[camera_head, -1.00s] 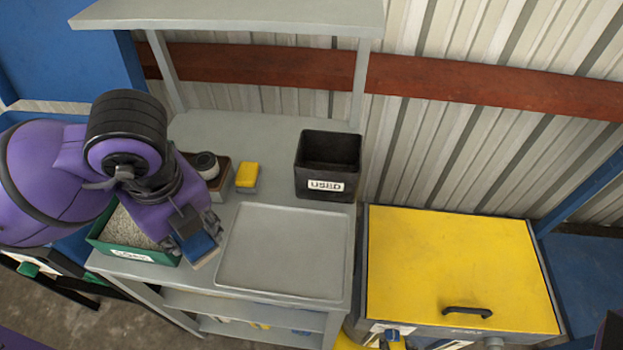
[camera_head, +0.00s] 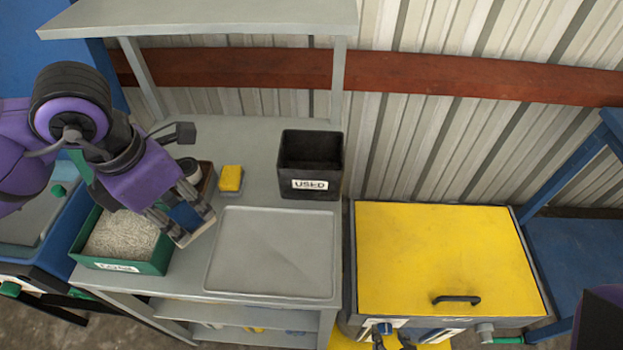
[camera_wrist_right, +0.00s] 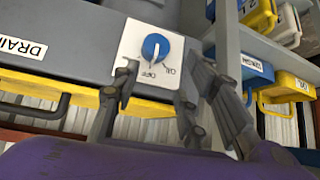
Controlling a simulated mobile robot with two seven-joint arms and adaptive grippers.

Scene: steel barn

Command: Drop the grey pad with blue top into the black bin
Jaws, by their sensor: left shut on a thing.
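The grey pad with blue top (camera_head: 187,219) is in the fingers of my left gripper (camera_head: 180,211), which is shut on it. The pad hangs tilted between the green box and the grey tray, and the fingers hide part of it. The black bin (camera_head: 311,187), labelled "USED", stands upright on the bench to the right and farther back; its inside looks dark. My right gripper (camera_wrist_right: 163,75) is open in the right wrist view, its fingers apart below a blue knob (camera_wrist_right: 156,46), with nothing visible between them.
A grey tray (camera_head: 270,290) lies in front of the bin. A yellow-topped block (camera_head: 230,178) stands left of the bin. A green box (camera_head: 155,265) of grains is at the left front. A shelf (camera_head: 200,18) overhangs the bench. A yellow lid (camera_head: 445,260) is to the right.

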